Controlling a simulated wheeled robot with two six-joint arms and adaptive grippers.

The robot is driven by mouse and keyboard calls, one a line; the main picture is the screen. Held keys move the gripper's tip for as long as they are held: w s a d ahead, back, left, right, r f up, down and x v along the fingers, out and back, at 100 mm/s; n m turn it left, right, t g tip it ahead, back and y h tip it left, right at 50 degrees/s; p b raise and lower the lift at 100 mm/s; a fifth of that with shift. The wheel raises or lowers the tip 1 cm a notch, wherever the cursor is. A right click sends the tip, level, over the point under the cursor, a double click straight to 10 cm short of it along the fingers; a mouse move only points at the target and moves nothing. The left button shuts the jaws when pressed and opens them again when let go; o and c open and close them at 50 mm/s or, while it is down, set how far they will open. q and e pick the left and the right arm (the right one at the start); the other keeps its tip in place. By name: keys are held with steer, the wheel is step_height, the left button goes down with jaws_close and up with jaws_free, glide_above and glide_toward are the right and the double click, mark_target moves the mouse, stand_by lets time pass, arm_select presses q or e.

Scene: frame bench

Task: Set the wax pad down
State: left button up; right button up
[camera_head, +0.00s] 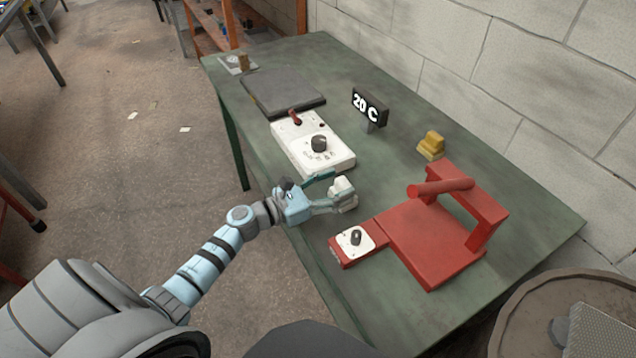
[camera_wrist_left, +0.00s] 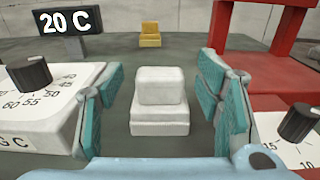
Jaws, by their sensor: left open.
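A white stepped pad (camera_head: 342,188) stands upright on the green bench (camera_head: 540,225), between the white control box and the red press. In the left wrist view the white pad (camera_wrist_left: 160,100) sits between the two teal finger pads, with a gap on each side. My left gripper (camera_head: 335,193) is open around it, not touching it. A yellow pad (camera_head: 431,144) of similar shape stands farther back near the wall; it also shows in the left wrist view (camera_wrist_left: 150,36). I cannot tell by looks which one is the wax pad. My right gripper is out of view.
The white control box (camera_head: 300,150) with a dial is close to the gripper's left. The red press (camera_head: 420,240) with its dial box (camera_head: 352,243) is close on the right. A 20 C display (camera_head: 369,106) and a dark plate (camera_head: 284,92) stand farther back. Bench around the yellow pad is clear.

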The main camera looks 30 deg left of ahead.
arm_select(q)
steer(key=b+v, duration=0.2)
steer(key=v, duration=0.9)
steer(key=shift+f, duration=0.1)
